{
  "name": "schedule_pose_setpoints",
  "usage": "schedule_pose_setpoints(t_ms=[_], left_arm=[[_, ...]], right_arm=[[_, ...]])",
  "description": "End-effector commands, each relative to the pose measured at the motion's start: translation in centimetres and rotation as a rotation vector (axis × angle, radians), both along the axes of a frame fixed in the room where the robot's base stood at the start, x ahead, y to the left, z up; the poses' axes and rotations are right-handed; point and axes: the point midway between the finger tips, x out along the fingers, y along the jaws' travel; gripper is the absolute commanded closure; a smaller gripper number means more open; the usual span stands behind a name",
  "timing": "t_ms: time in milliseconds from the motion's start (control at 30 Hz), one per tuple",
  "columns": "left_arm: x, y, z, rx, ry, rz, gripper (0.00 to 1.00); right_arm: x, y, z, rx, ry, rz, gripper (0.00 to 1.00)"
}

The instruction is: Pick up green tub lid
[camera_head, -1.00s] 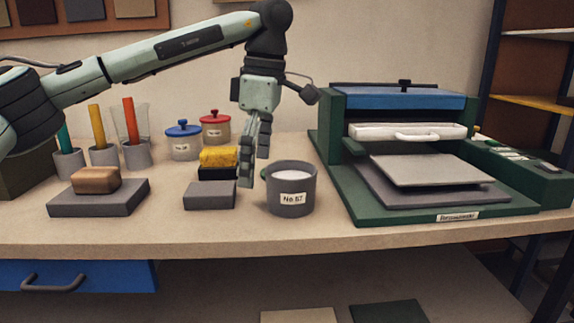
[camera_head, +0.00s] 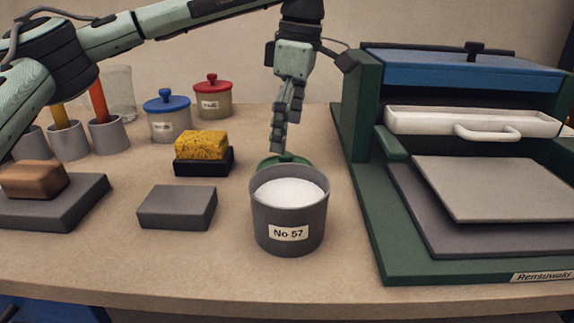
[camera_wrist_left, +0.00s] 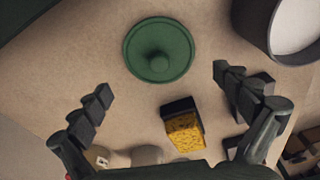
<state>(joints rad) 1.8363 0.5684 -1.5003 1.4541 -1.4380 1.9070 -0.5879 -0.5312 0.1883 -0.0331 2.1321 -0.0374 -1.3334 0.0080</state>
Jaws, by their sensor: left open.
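The green tub lid (camera_head: 284,161) lies on the table just behind the grey tub marked No 57 (camera_head: 290,215), which hides part of it in the head view. In the left wrist view the round lid (camera_wrist_left: 158,50) shows whole, with a knob in its middle. My left gripper (camera_head: 280,145) hangs above the lid, fingers pointing down. In the left wrist view my gripper (camera_wrist_left: 160,85) is open and empty, with the lid beyond its fingertips. The open tub (camera_wrist_left: 290,30) holds white powder and stands beside the lid. My right gripper is not in view.
A yellow sponge on a black holder (camera_head: 203,152) and a grey block (camera_head: 177,207) lie left of the tub. Blue-lidded (camera_head: 168,116) and red-lidded (camera_head: 213,96) tubs stand behind. A green press (camera_head: 365,200) stands close on the right.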

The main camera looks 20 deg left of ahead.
Motion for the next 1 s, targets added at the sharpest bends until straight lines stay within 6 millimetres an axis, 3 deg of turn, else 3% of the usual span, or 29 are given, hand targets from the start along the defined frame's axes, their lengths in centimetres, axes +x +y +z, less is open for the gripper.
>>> schedule_pose_setpoints(t_ms=[300,567,1000], left_arm=[[-0.2,0.3,-4.3,0.000,0.001,0.000,0.00],[-0.2,0.3,-4.7,-0.001,0.000,0.000,0.00],[-0.2,0.3,-4.7,0.000,0.000,0.000,0.52]], right_arm=[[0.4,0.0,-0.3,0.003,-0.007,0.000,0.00],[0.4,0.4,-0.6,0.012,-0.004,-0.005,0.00],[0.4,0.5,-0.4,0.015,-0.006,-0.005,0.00]])
